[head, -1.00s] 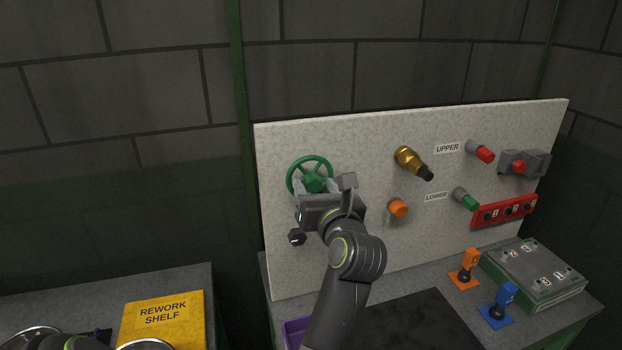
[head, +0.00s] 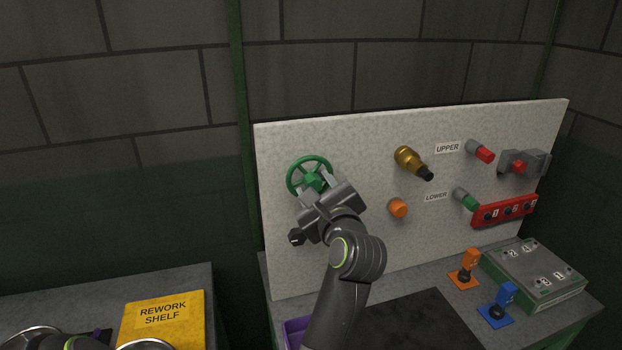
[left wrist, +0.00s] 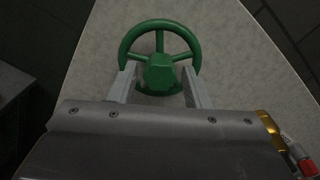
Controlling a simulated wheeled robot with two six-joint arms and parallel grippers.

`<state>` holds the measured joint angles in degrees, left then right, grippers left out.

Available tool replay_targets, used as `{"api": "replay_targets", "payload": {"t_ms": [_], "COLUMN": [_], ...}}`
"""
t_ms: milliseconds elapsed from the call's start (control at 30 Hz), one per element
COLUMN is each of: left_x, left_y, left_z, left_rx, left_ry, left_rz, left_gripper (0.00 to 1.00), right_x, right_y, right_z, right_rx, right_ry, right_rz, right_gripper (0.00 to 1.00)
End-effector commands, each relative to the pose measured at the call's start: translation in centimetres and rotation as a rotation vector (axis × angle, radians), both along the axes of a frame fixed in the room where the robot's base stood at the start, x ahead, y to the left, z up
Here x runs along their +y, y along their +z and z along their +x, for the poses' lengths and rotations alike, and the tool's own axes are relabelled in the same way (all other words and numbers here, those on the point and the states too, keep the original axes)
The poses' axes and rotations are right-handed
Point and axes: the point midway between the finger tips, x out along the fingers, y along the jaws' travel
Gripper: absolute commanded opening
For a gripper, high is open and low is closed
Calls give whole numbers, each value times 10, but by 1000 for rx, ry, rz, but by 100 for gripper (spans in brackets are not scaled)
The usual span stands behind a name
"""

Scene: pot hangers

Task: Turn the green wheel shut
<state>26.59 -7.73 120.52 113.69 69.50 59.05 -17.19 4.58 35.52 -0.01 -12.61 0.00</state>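The green wheel (head: 314,179), a spoked ring with a faceted hub, is mounted at the left of the pale upright panel. My left gripper (head: 317,188) is in front of it, rolled at a slant. In the left wrist view, the green wheel (left wrist: 159,72) is straight ahead. The two grey fingers of my left gripper (left wrist: 158,78) are spread on either side of the hub, with a visible gap to it on each side. I cannot tell whether the tips touch the spokes or rim. My right gripper is not in view.
The panel (head: 340,135) also carries a brass fitting (head: 408,157), an orange knob (head: 398,208), red and green knobs and a red numbered strip (head: 503,211). A dark knob (head: 297,238) is just below my left gripper. A purple bin (head: 295,331) is lower down.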

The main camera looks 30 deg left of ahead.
Motion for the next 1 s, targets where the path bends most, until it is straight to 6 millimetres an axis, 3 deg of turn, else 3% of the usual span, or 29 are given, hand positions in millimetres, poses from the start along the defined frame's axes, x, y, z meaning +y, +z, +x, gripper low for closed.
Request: {"api": "replay_targets", "payload": {"t_ms": [33, 300, 467, 1000], "left_x": [0, 0, 0, 0], "left_y": [0, 0, 0, 0], "left_z": [0, 0, 0, 0], "left_rx": [0, 1, 40, 503], "left_ry": [0, 0, 0, 0], "left_rz": [0, 1, 34, 425], "left_gripper": [37, 3, 3, 3], "right_x": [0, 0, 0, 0], "right_y": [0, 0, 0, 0], "right_z": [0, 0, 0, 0], "right_rx": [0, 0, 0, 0], "right_ry": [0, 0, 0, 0], "right_rz": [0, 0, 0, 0], "right_gripper": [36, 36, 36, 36]}}
